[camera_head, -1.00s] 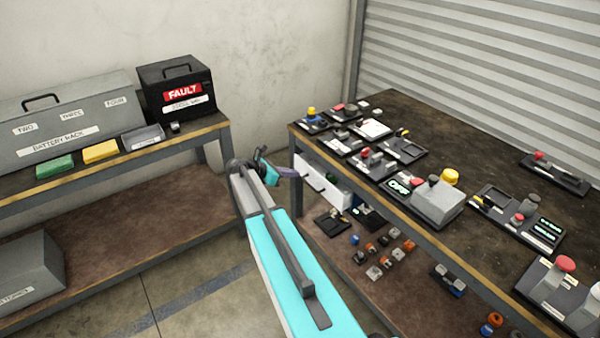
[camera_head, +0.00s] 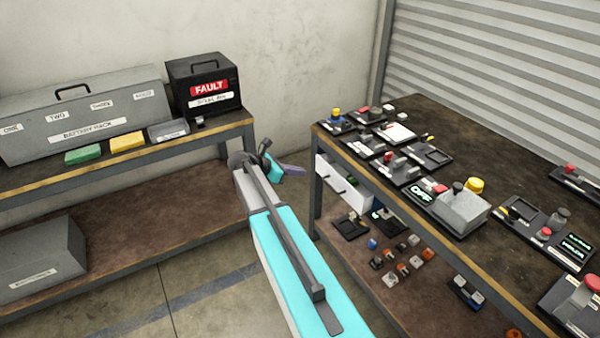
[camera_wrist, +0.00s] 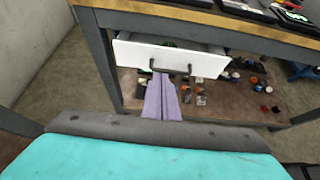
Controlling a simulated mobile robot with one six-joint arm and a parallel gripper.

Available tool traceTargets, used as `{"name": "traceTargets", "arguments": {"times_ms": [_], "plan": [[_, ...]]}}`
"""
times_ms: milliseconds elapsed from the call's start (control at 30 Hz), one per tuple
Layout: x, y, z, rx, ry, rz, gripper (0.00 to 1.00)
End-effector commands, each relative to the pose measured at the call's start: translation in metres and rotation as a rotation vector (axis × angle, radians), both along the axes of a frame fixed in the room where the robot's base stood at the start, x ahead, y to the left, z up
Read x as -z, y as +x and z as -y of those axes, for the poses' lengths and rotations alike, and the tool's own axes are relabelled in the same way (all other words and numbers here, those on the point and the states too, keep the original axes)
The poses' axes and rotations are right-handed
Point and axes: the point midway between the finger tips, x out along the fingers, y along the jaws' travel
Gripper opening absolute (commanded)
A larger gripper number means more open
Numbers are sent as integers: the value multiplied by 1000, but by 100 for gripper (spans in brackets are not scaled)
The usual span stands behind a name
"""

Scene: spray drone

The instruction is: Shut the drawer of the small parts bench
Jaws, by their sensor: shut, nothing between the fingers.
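The small parts bench (camera_head: 450,150) stands at the right. Its white drawer (camera_head: 343,183) sticks out under the bench top, partly open, with part of its inside showing. In the wrist view the white drawer front (camera_wrist: 200,65) faces me, with a dark bar handle (camera_wrist: 170,70). My gripper (camera_head: 300,171) is left of the drawer in the head view, apart from it. In the wrist view my gripper's purple fingers (camera_wrist: 162,76) are shut and empty, their tips overlapping the handle's left half. I cannot tell whether they touch it.
Several small parts (camera_head: 400,260) lie on the bench's lower shelf. Button panels (camera_head: 450,207) cover much of its top. A bench at the left holds a battery rack (camera_head: 85,105) and a black FAULT box (camera_head: 205,85). Bare floor lies between the benches.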

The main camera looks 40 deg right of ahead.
Motion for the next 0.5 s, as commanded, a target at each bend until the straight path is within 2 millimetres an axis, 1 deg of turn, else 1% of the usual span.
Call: {"name": "traceTargets", "arguments": {"times_ms": [67, 167, 267, 367, 400, 467, 500], "plan": [[4, -2, -2, 3, 7, 4, 0], [17, -7, -8, 14, 26, 21, 0], [41, -17, -21, 38, 64, 50, 0], [75, -33, -40, 77, 119, 95, 0], [90, -40, -49, 98, 144, 116, 0], [114, -54, -64, 137, 184, 147, 0], [131, -64, -75, 165, 212, 167, 0]]}}
